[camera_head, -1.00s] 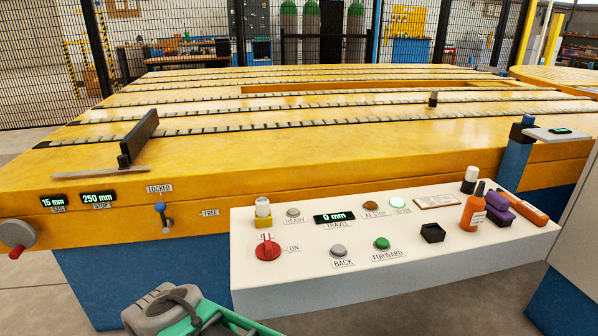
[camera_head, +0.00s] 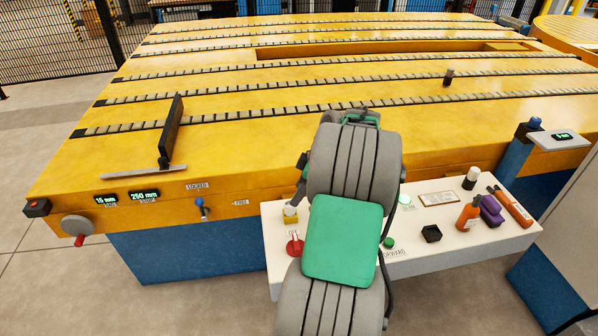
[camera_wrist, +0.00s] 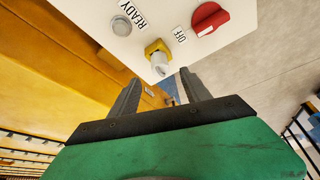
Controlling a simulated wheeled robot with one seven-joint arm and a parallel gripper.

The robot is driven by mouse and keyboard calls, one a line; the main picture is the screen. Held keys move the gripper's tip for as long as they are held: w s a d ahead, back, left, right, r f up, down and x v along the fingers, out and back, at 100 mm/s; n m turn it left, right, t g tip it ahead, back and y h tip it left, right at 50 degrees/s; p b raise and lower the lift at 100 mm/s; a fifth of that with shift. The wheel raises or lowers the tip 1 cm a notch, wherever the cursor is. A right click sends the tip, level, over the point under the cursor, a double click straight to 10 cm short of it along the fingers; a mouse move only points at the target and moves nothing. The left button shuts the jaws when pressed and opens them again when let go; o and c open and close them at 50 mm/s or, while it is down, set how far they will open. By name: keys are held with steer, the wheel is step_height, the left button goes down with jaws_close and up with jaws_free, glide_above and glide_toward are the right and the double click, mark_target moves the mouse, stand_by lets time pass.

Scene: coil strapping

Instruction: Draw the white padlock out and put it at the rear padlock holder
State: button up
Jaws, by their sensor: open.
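A small white cylindrical piece (camera_head: 290,210), which looks like the white padlock, sits in a yellow holder (camera_head: 291,219) at the left of the control panel. In the wrist view the white piece (camera_wrist: 160,68) and its yellow base (camera_wrist: 155,47) lie just beyond the fingertips, roughly in line with the gap between them. My gripper (camera_wrist: 160,79) is open and empty, with no visible contact. In the head view my arm hides most of the gripper and the middle of the panel. I cannot tell which thing is the rear padlock holder.
A red switch (camera_wrist: 210,18) stands close to the white piece. The yellow table (camera_head: 230,140) behind has a dark upright plate (camera_head: 171,130).

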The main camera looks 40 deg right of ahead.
mark_target(290, 211)
steer(key=x, duration=0.7)
steer(key=shift+w+a+f+b, duration=0.1)
steer(key=shift+f+b, duration=0.2)
steer(key=shift+f, duration=0.1)
jaws_close()
steer(key=c, duration=0.6)
jaws_free()
steer(key=shift+c, duration=0.2)
jaws_close()
steer(key=shift+r+p, duration=0.35)
steer(key=shift+r, duration=0.35)
